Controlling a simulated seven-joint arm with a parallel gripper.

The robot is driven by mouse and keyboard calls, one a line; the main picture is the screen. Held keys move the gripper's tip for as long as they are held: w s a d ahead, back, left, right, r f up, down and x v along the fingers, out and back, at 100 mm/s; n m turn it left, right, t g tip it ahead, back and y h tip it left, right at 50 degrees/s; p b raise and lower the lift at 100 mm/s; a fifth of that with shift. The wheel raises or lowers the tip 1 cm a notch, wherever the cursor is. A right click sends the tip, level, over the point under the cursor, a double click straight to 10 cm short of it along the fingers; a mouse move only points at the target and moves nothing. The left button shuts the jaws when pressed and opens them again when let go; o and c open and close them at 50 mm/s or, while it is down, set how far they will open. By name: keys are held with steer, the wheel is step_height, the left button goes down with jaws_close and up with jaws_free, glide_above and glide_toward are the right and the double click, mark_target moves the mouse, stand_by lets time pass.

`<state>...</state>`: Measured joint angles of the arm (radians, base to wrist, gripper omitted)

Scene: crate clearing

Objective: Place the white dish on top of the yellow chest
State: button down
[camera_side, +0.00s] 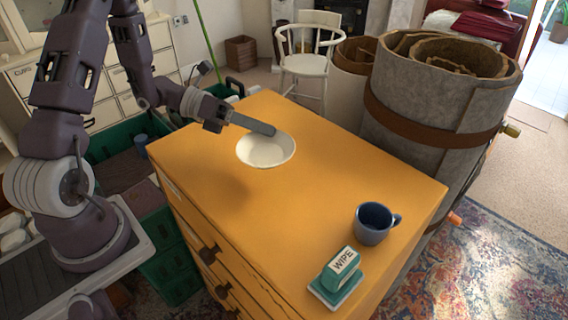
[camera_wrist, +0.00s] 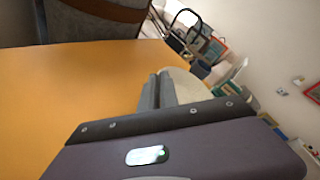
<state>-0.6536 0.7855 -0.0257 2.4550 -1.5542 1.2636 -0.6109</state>
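The white dish (camera_side: 265,152) is a shallow round bowl, upright and over the back part of the top of the yellow chest (camera_side: 310,195). A soft shadow lies on the chest to its lower left, apart from it, so it seems to be a little above the surface. My gripper (camera_side: 272,130) reaches in from the left with its fingers at the dish's far rim. In the wrist view my gripper (camera_wrist: 162,88) has its fingers close together at the rim, with the pale dish (camera_wrist: 190,86) to their right and the chest top (camera_wrist: 70,85) to their left. The exact contact is hidden.
A blue mug (camera_side: 371,225) and a teal block marked WIPE (camera_side: 340,275) stand at the chest's front right. Large grey rolls (camera_side: 430,100) rise beside the right edge. A white chair (camera_side: 308,62) is behind. The chest's middle is clear.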

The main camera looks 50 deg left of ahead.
steer(key=d+m+g, duration=0.1)
steer(key=d, duration=0.1)
steer(key=s+d+r+m+g+h, duration=0.1)
steer(key=d, duration=0.1)
steer(key=d+r+m+g+h, duration=0.1)
steer(key=d+g, duration=0.1)
steer(key=shift+s+d+r+m, duration=0.2)
steer(key=shift+r+m, duration=0.05)
steer(key=shift+m, duration=0.15)
steer(key=s+d+r+m+g+y, duration=0.2)
steer(key=s+d+m+g, duration=0.2)
steer(key=s+m+g, duration=0.25)
steer(key=s+d+r+m+g+y, duration=0.1)
steer(key=s+d+r+m+g, duration=0.1)
steer(key=s+d+m+g, duration=0.4)
steer(key=s+a+m+g+y, duration=0.5)
steer(key=s+a+m+y, duration=0.75)
steer(key=y, duration=0.35)
steer(key=m+t+y, duration=0.9)
steer(key=m+t, duration=0.7)
steer(key=t, duration=0.1)
glide_above(181, 169)
step_height(181, 169, down, 3)
step_height(181, 169, down, 10)
steer(key=shift+d+f, duration=0.1)
steer(key=shift+f, duration=0.05)
